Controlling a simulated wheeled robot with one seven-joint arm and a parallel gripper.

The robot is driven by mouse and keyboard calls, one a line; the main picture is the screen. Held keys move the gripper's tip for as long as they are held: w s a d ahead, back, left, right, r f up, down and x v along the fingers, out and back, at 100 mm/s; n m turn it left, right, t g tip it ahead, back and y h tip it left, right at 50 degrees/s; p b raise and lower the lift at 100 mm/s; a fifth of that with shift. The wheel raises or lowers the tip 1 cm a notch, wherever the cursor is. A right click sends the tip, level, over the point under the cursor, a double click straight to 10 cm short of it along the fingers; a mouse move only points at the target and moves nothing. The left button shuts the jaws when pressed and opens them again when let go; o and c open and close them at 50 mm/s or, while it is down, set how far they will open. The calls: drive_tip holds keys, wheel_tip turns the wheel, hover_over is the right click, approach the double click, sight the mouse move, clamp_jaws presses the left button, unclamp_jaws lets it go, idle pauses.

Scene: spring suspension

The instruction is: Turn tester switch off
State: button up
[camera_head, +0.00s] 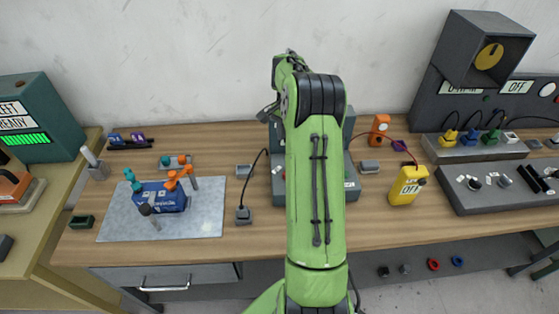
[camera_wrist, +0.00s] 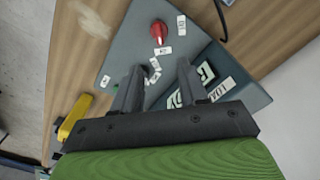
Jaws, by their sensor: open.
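The grey tester (camera_head: 278,188) stands at the middle of the workbench, mostly hidden behind my green arm in the head view. In the wrist view its sloped grey panel (camera_wrist: 133,38) shows a red knob (camera_wrist: 159,31) with small white labels around it. A green-and-white display (camera_wrist: 205,72) is on the adjoining face. My gripper (camera_wrist: 160,70) is open and empty over the panel. Its two dark fingers are apart, with small labels visible between them. The red knob is beyond the fingertips, and I cannot tell its setting. The gripper is hidden in the head view.
A yellow handheld meter (camera_head: 408,186) stands right of the tester. A black cable with a grey plug (camera_head: 243,215) lies on its left. A grey mat (camera_head: 208,218) with a blue block is further left. Dark control boxes (camera_head: 470,197) fill the right end.

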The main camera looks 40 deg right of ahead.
wheel_tip(320, 180, down, 14)
drive_tip(key=shift+s+a+r, duration=0.1)
drive_tip(key=shift+s+r, duration=0.05)
drive_tip(key=shift+r, duration=0.05)
drive_tip(key=shift+f, duration=0.55)
clamp_jaws()
